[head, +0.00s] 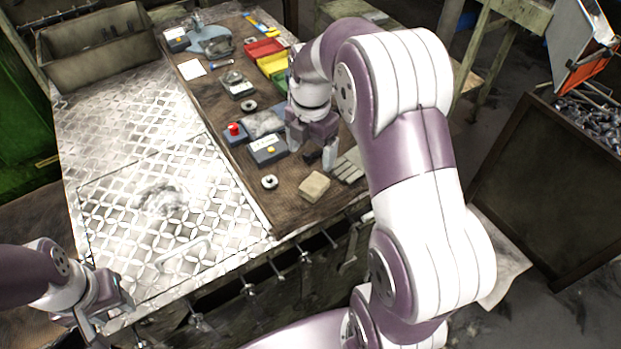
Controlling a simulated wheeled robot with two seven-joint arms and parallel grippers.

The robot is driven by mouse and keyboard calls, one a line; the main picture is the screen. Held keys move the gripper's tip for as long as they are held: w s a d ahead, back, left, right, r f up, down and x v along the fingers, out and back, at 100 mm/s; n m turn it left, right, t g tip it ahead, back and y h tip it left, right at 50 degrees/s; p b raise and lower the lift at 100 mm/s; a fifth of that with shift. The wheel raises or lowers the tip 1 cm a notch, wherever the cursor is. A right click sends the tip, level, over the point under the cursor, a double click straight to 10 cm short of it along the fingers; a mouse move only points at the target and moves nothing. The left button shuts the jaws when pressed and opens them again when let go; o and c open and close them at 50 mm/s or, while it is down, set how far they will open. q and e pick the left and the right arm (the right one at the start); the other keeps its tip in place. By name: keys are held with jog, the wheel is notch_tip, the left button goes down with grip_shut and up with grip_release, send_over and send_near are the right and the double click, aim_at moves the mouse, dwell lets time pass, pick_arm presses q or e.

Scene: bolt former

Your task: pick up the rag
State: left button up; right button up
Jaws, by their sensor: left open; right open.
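A crumpled grey cloth-like thing (262,124), which looks like the rag, lies on the brown worktop among small boxes. My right gripper (314,146) is open, pointing down over the worktop just right of it. A dark small thing shows between or behind its fingers; I cannot tell whether they touch it. My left gripper (106,318) is at the lower left, by the front edge of the metal plate, open and away from the cloth. A pale, worn-looking patch (162,199) lies on the patterned metal plate; I cannot tell if it is cloth or a mark.
A box with a red button (235,133) and a dark box with a yellow knob (268,150) stand close to the cloth. A tan block (314,187) and a metal ring (269,182) lie nearer the front. Red, yellow and green bins (263,49) stand behind. The metal plate is mostly clear.

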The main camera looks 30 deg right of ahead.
jog(key=p, duration=0.1)
send_over(313, 185)
jog(key=f, duration=0.5)
jog(key=shift+s+f, duration=0.25)
jog(key=shift+s, duration=0.15)
jog(key=f, duration=0.2)
jog(key=w+f+p, duration=0.1)
jog(key=f, duration=0.1)
jog(key=shift+w+f+p, duration=0.1)
jog(key=shift+f+p, duration=0.2)
jog(key=shift+f, duration=0.35)
jog(key=shift+s, duration=0.2)
pick_arm(q)
jog(key=shift+s+d+r, duration=0.1)
jog(key=shift+s+r, duration=0.2)
jog(key=shift+r, duration=0.25)
jog(key=shift+s+r, duration=0.25)
jog(key=shift+r, duration=0.25)
pick_arm(e)
jog(key=c, duration=1.1)
